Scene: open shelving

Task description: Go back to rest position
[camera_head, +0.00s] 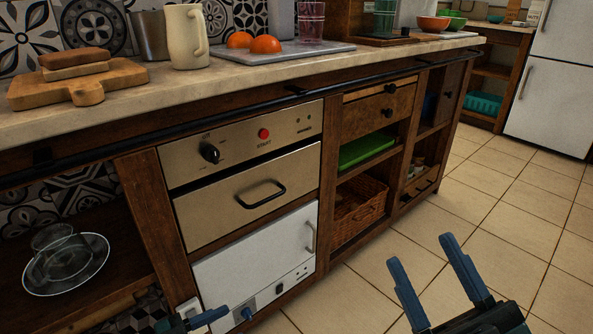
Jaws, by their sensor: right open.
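My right gripper (420,251) is at the lower right, over the tiled floor in front of the cabinets. Its two blue fingers stand apart with nothing between them. My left gripper (207,318) shows only in part at the bottom edge, in front of the white appliance's lower part. Most of it is cut off by the frame, so its jaw opening and any contents cannot be made out.
Below are drawers, a white appliance (262,255) and open shelves. The tiled floor (480,205) at right is clear up to a white fridge (551,92).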

